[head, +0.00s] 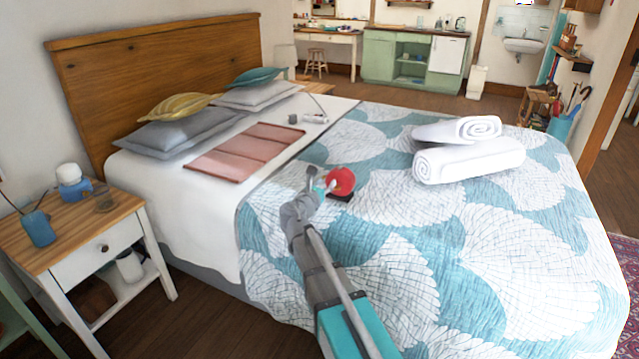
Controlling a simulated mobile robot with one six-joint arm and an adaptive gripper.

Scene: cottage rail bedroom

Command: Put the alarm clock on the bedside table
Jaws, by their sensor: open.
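The red alarm clock (342,180) sits on the patterned bedspread near the middle of the bed, with a dark base under it. My gripper (324,184) is open right beside the clock on its left; whether a finger touches it I cannot tell. The wooden-topped bedside table (72,232) stands at the left of the bed. On it are a blue and white object (72,183), a blue cup (38,229) and a small glass dish (104,203).
Two rolled white towels (468,160) lie on the bed to the right of the clock. A folded pink cloth (245,152), a small grey and white item (308,118) and pillows (180,132) lie toward the headboard. The front middle of the table top is clear.

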